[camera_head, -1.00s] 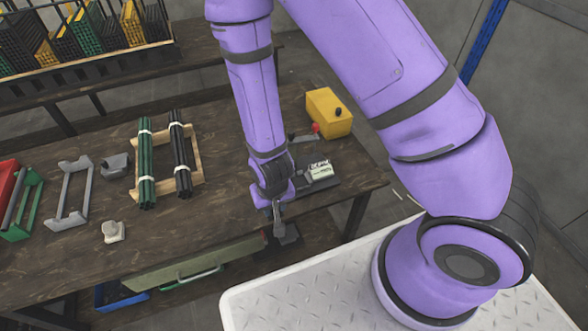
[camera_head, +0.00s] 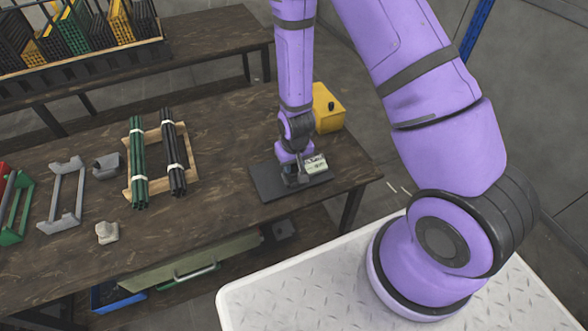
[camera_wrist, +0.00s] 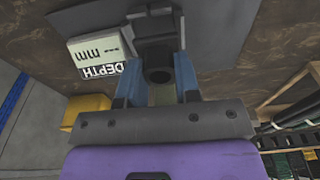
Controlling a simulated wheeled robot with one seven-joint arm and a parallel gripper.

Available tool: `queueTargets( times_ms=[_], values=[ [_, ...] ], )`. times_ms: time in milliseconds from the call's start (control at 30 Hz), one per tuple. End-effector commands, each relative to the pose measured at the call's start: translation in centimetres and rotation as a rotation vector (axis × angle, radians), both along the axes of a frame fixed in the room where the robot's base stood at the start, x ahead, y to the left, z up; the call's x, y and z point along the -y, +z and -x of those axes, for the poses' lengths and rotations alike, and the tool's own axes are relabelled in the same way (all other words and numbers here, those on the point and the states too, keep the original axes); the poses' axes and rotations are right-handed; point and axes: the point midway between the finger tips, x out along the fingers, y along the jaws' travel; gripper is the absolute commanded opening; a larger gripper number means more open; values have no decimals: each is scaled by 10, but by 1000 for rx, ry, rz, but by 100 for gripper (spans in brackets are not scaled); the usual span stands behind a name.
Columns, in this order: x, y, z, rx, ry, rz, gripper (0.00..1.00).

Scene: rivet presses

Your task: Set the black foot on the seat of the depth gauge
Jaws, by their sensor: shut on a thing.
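The depth gauge is a dark flat plate (camera_head: 268,183) at the table's right end, with a pale readout (camera_head: 316,165); the wrist view shows its readout marked "mm" and "DEPTH" (camera_wrist: 97,55). My gripper (camera_head: 293,182) is low over the plate, left of the readout. In the wrist view its blue fingers (camera_wrist: 158,82) are shut on a dark piece with a round end, which I take for the black foot (camera_wrist: 158,74). Just beyond it is a dark grey block (camera_wrist: 153,22), perhaps the seat. Whether the foot touches it is unclear; my wrist hides the spot in the head view.
A yellow box (camera_head: 327,108) stands behind the gauge. Left on the table are a wooden rack (camera_head: 191,186) with green and black rods, a grey block (camera_head: 106,167), a pale small part (camera_head: 107,232) and a grey frame (camera_head: 66,197). The table between rack and gauge is clear.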

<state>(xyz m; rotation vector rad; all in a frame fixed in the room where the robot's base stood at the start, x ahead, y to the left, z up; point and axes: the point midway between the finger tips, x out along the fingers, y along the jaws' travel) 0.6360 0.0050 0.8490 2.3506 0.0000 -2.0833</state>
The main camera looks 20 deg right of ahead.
Motion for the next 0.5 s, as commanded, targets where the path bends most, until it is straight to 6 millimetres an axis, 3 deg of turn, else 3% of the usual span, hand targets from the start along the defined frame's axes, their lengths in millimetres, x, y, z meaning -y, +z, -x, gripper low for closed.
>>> queueTargets(
  times_ms=[67, 300, 500],
  values=[
    [6, -1, -5, 1, -4, 1, 4],
    [5, -31, -3, -3, -1, 1, 4],
    [5, -36, -4, 0, -1, 0, 4]
  ],
)
